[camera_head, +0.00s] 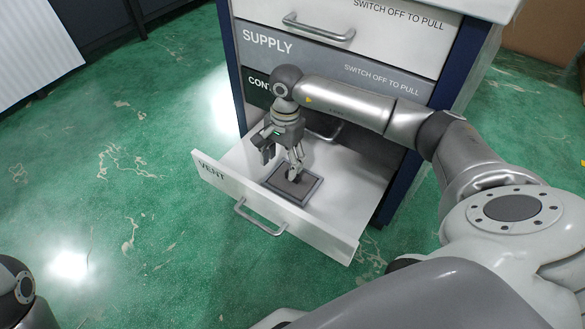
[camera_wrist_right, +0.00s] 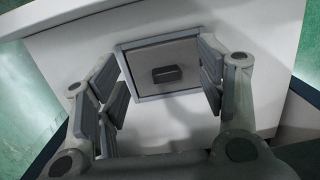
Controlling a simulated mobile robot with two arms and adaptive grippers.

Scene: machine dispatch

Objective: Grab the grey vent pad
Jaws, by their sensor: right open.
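The grey vent pad (camera_head: 293,184) is a flat, square, grey pad with a lighter frame. It lies on the floor of the open VENT drawer (camera_head: 335,205). In the right wrist view the pad (camera_wrist_right: 185,80) shows a small dark raised block (camera_wrist_right: 168,74) at its middle. My right gripper (camera_head: 282,168) reaches down into the drawer above the pad. Its fingers (camera_wrist_right: 158,85) are open, with the block between them in that view and nothing held.
The drawer's front panel (camera_head: 270,205) with its handle (camera_head: 258,218) stands on the near side. Above are closed drawers, one marked SUPPLY (camera_head: 330,62), in a blue-sided cabinet (camera_head: 402,185). The green floor (camera_head: 130,190) to the left is clear.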

